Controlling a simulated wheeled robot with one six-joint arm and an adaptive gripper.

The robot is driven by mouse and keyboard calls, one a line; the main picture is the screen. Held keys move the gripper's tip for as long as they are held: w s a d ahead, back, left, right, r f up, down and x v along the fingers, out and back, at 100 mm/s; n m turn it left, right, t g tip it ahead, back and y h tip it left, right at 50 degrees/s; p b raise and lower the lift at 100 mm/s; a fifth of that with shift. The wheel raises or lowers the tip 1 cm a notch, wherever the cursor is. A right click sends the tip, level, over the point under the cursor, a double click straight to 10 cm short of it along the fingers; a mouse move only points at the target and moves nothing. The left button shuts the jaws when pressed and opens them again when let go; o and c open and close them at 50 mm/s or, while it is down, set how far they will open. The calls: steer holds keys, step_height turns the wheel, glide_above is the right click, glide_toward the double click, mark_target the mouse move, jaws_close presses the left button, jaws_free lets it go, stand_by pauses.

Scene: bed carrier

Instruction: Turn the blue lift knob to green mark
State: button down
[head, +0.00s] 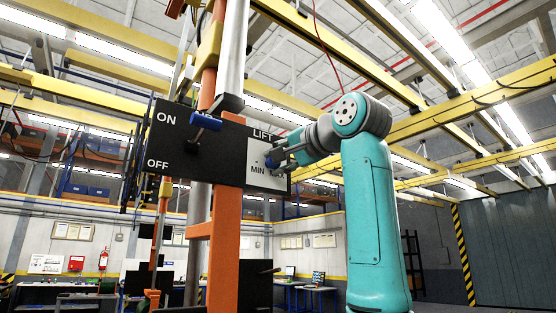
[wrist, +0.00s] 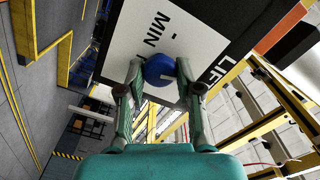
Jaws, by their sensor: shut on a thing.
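The blue lift knob (wrist: 157,70) sits on a white panel (wrist: 135,38) marked LIFT and MIN, on a black control board. In the wrist view my gripper (wrist: 158,73) has one finger on each side of the knob, shut on it. A pale line shows on the knob's right side. In the head view my gripper (head: 280,157) reaches the panel from the right, and only a little of the knob shows. I cannot make out a green mark; the fingers and knob cover part of the panel.
The black board (head: 215,165) is fixed to an orange post (head: 224,260). A blue ON/OFF lever (head: 206,122) sticks out left of the lift panel, near ON. Yellow overhead beams and workbenches stand farther back. The space around my arm on the right looks clear.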

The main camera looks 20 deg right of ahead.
steer(key=shift+m, duration=1.4)
steer(key=c, duration=0.8)
jaws_free()
steer(key=shift+d, duration=0.1)
steer(key=v, duration=1.2)
